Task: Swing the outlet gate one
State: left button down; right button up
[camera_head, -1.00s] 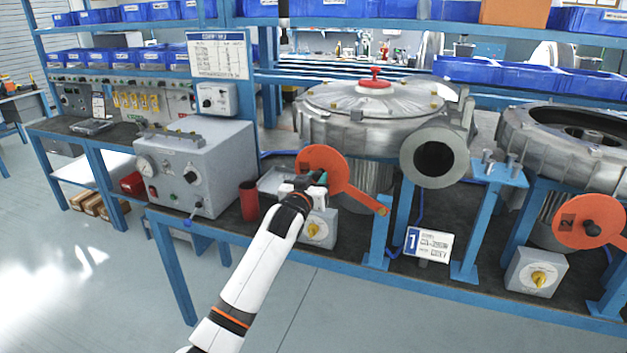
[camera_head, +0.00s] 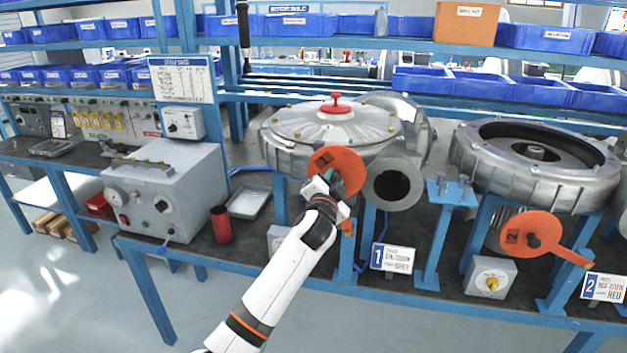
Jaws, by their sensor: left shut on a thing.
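The orange outlet gate one (camera_head: 346,164) is a round plate on an arm, beside the round outlet (camera_head: 392,185) of the silver blower on the left (camera_head: 335,124). The dark outlet opening shows uncovered. My left gripper (camera_head: 325,180) is at the gate's lower left part, shut on it; the fingers partly hide what they grip, probably the gate's knob. My left arm covers part of the stand below. The blue and white "1" sign (camera_head: 391,258) stands on the bench under the outlet. My right gripper is not in view.
A second blower (camera_head: 535,165) stands at right with its own orange gate marked 2 (camera_head: 529,235). A blue stand with bolts (camera_head: 450,193) is right of the outlet. A grey control box (camera_head: 165,190) and red cup (camera_head: 221,224) are at left.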

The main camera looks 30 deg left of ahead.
aim_at(362, 174)
pick_arm(q)
jog(key=d+m, duration=0.1)
jog(key=d, duration=0.1)
jog(key=w+d+m, duration=0.1)
jog(key=d, duration=0.1)
jog(key=d+m, duration=0.2)
jog(key=shift+w+d+r, duration=0.15)
jog(key=shift+w+r, duration=0.1)
jog(key=d+m, duration=0.1)
jog(key=d, duration=0.1)
jog(key=w+d+f+m, duration=0.1)
jog(key=d+m+b, duration=0.1)
jog(key=d, duration=0.1)
jog(key=shift+w+d+f+m, duration=0.2)
jog(key=shift+d+f+m, duration=0.1)
jog(key=shift+d+f, duration=0.1)
jog(key=shift+w+d+f+m, duration=0.1)
jog(key=shift+d+f+m, duration=0.25)
jog(key=shift+d, duration=0.1)
jog(key=shift+w+d+f+m, duration=0.1)
jog(key=shift+d+f+m, duration=0.1)
jog(key=shift+d+m, duration=0.2)
jog(key=c, duration=1.1)
grip_release()
jog(key=shift+w+d+f, duration=0.1)
jog(key=shift+d, duration=0.1)
jog(key=shift+a, duration=0.1)
